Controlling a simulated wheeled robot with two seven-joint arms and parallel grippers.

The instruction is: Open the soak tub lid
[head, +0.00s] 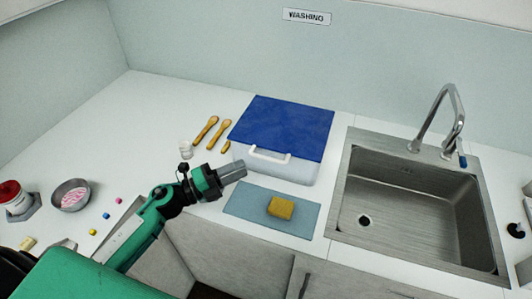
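The soak tub (300,173) is a pale, translucent box standing against the back of the counter, left of the sink. Its blue lid (285,125) lies flat over the top and looks closed. A white bar handle (270,157) is at the lid's front edge. My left gripper (240,170) is just left of the handle, near the tub's front left corner, with its grey fingers pointing right. It looks apart from the handle. The gap between its fingers cannot be made out. My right gripper is out of view.
A yellow sponge (281,208) lies on a blue mat (245,204) in front of the tub. Wooden brushes (206,129) and a small glass (186,149) stand left of it. A steel sink (410,205) with a tap (457,120) is right. A metal bowl (70,195) is far left.

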